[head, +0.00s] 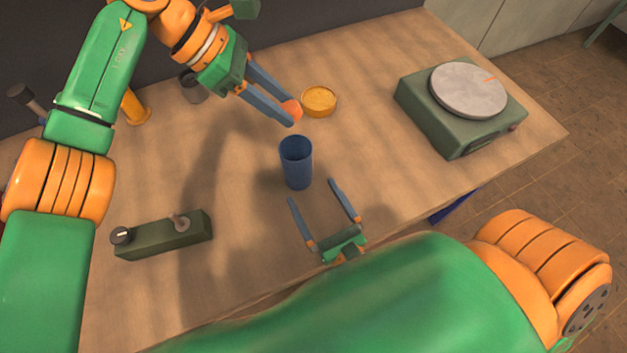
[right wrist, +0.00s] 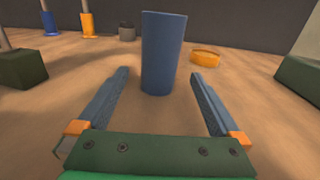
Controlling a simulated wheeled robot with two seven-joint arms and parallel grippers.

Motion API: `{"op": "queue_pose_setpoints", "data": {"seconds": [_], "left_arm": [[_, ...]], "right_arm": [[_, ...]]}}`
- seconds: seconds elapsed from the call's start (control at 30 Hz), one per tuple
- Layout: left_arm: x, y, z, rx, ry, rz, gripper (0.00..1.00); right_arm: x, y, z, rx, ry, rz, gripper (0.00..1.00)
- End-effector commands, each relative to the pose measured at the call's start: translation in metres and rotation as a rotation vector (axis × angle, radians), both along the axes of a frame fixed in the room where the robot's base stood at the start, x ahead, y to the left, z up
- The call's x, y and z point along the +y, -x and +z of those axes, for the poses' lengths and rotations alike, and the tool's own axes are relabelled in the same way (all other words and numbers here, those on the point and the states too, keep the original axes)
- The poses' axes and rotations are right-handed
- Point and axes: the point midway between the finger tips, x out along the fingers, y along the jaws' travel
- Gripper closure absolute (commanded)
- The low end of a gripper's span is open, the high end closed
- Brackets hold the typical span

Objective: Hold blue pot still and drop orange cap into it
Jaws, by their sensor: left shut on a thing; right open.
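The blue pot (head: 296,165) is a tall, open cylinder standing upright near the middle of the table. It also stands in the right wrist view (right wrist: 163,55), ahead of and between the fingers. My left gripper (head: 291,112) is shut on the small orange cap (head: 292,109) and holds it above and beyond the pot. My right gripper (head: 315,190) is open and empty on the near side of the pot, its fingertips pointing at it. In the right wrist view its fingers (right wrist: 160,80) lie either side of the pot, without visible contact. The pot's inside bottom is hidden.
A round yellow-orange dish (head: 319,100) lies behind the pot. A green device with a grey disc (head: 468,90) stands at the right. A green control box (head: 163,236) lies at the front left. A grey container (head: 192,87) and a yellow stand (head: 135,108) are at the back left.

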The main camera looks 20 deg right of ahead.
Motion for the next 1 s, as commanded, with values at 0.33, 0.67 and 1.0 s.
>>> {"op": "queue_pose_setpoints", "data": {"seconds": [0.33, 0.67, 1.0], "left_arm": [[0.000, 0.000, 0.000, 0.000, 0.000, 0.000, 1.00], [0.000, 0.000, 0.000, 0.000, 0.000, 0.000, 1.00], [0.000, 0.000, 0.000, 0.000, 0.000, 0.000, 1.00]], "right_arm": [[0.003, -0.079, 0.001, -0.001, -0.014, -0.005, 0.00], [0.005, -0.117, 0.000, 0.003, -0.011, -0.003, 0.00], [0.006, -0.117, 0.000, 0.003, -0.010, -0.003, 0.35]]}}
